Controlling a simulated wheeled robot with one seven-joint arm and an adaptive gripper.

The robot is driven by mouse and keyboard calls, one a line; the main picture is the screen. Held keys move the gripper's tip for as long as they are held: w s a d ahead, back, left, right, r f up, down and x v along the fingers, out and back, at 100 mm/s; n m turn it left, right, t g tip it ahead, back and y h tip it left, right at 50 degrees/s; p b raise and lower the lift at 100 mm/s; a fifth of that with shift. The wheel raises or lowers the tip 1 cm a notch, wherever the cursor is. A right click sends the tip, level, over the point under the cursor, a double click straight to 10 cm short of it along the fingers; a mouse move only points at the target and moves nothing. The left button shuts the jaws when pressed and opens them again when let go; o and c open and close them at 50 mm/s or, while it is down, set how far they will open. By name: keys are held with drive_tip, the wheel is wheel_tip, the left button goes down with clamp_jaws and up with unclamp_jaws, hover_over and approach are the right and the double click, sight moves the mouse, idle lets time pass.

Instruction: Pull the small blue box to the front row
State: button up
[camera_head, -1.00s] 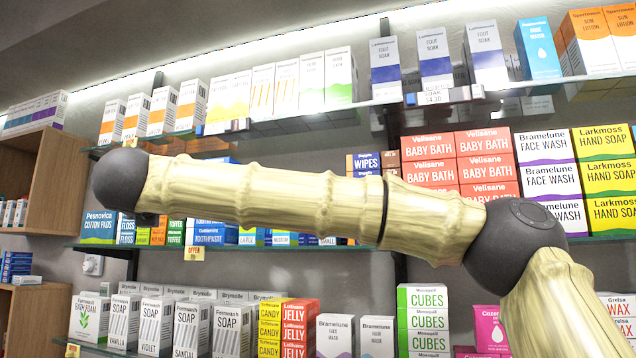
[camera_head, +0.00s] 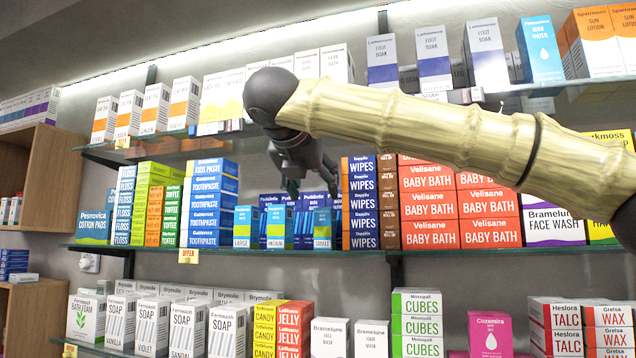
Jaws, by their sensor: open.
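Small blue boxes stand on the middle shelf, right of the toothpaste stack. Light-blue ones with green or yellow marks are in front, at left (camera_head: 246,226), centre (camera_head: 277,227) and right (camera_head: 322,228). Darker blue boxes (camera_head: 304,214) stand behind them, partly covered. Between the centre and right front boxes is a gap where the back row shows. I cannot tell for certain which one the task means. My dark gripper (camera_head: 312,187) hangs down in front of this group, just above the boxes, with its fingers apart and empty.
Tall blue toothpaste boxes (camera_head: 211,205) stand left and dark blue wipes boxes (camera_head: 362,205) stand right of the group. An orange-yellow offer tag (camera_head: 188,256) hangs on the shelf edge.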

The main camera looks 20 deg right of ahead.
sight(325, 210)
drive_tip(key=shift+w, duration=0.1)
drive_tip(key=p+x, duration=0.4)
drive_tip(key=x, duration=0.5)
drive_tip(key=shift+w+d, duration=0.2)
drive_tip(key=shift+w+d+f+p, duration=0.3)
drive_tip(key=shift+w+f+p, duration=0.05)
drive_tip(key=shift+w, duration=0.1)
drive_tip(key=c, duration=1.1)
